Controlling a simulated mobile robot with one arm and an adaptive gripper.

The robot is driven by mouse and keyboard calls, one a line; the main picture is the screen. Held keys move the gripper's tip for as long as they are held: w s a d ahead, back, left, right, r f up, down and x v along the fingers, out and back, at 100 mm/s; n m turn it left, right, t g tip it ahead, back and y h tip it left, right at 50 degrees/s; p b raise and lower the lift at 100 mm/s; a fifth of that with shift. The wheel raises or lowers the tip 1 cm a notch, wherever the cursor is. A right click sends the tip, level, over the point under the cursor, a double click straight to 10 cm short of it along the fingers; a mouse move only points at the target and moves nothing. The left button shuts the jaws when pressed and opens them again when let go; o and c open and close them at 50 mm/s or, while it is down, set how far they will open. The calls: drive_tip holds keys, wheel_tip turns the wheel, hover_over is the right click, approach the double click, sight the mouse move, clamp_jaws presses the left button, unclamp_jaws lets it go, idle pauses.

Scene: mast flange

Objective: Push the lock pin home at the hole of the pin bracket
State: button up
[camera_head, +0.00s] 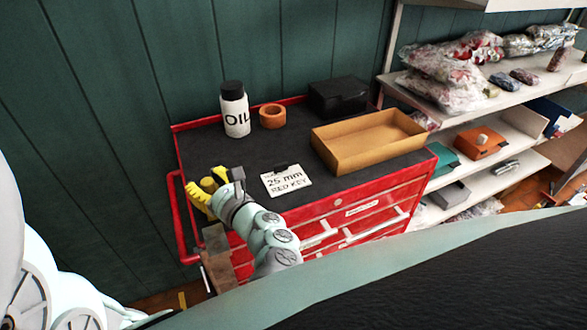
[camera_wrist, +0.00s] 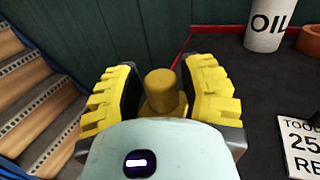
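My gripper (camera_head: 210,190), with yellow ribbed fingers, is over the left end of the red tool cart. In the wrist view my gripper (camera_wrist: 161,88) has one finger on each side of a brass-coloured round piece, which looks like the lock pin (camera_wrist: 161,84). The dark finger pads appear to touch its wider lower part. Its rounded top shows between the fingers; its lower end is hidden by my gripper. The brass piece also shows in the head view (camera_head: 208,184). I cannot make out the pin bracket or its hole in either view.
The red cart (camera_head: 182,150) has a dark top. On it are an oil bottle (camera_head: 235,112), an orange tape roll (camera_head: 272,117), a black box (camera_head: 338,97), an open tan tray (camera_head: 372,160) and a "25 mm RED KEY" card (camera_head: 286,184). Loaded shelves stand at the right.

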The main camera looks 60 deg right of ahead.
clamp_jaws()
drive_tip(key=shift+r, duration=0.1)
idle(0.3)
